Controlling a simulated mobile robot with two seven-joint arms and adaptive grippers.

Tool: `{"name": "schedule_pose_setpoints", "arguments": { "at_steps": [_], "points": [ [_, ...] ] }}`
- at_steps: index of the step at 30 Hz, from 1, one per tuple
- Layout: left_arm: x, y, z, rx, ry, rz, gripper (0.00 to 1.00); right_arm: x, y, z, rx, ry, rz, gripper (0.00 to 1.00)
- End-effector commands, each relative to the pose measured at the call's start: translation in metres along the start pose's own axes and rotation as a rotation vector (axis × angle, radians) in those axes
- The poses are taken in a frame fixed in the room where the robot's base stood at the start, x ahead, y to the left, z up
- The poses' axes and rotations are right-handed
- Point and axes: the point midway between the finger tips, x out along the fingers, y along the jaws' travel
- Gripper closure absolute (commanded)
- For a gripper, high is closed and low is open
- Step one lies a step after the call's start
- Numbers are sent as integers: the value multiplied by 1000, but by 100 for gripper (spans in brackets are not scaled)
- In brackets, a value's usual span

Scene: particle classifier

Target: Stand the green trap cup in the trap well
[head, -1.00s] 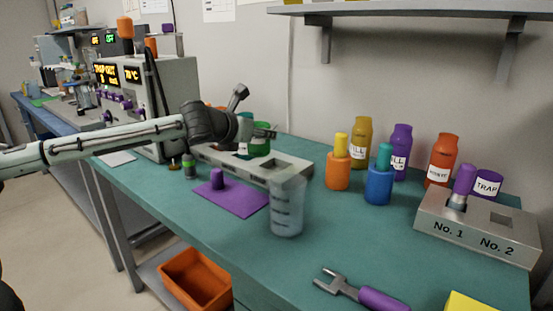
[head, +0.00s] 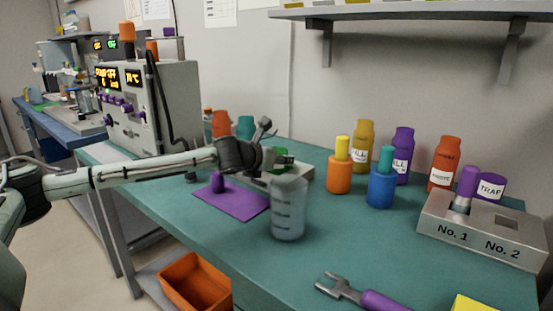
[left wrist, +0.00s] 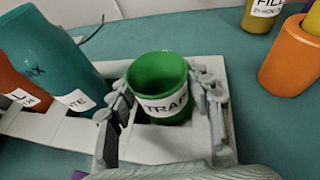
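The green trap cup (left wrist: 160,88), labelled TRAP, stands upright between the fingers of my left gripper (left wrist: 162,98) in the left wrist view. The fingers lie close against both sides, and the gripper looks shut on it. In the head view my left gripper (head: 272,155) and the cup (head: 283,155) are at the right part of the grey rack (head: 303,174). The cup is over or in the rack's right-hand well; its base is hidden, so I cannot tell whether it touches the bottom. My right gripper is not in view.
Red (head: 221,124) and teal (head: 245,127) bottles stand behind my left gripper. A clear beaker (head: 288,210) stands in front of the rack, beside a purple mat (head: 232,203). Several bottles and a No. 1/No. 2 block (head: 480,232) are at right.

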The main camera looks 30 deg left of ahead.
Motion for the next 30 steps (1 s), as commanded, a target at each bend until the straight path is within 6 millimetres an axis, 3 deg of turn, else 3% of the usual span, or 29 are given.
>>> {"name": "schedule_pose_setpoints", "arguments": {
  "at_steps": [5,17,30],
  "points": [
    [0,0,0,0,0,0,30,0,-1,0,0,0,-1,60],
    [-9,1,1,1,0,0,30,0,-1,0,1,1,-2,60],
    [-96,1,0,3,1,1,30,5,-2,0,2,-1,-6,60]
  ]
}}
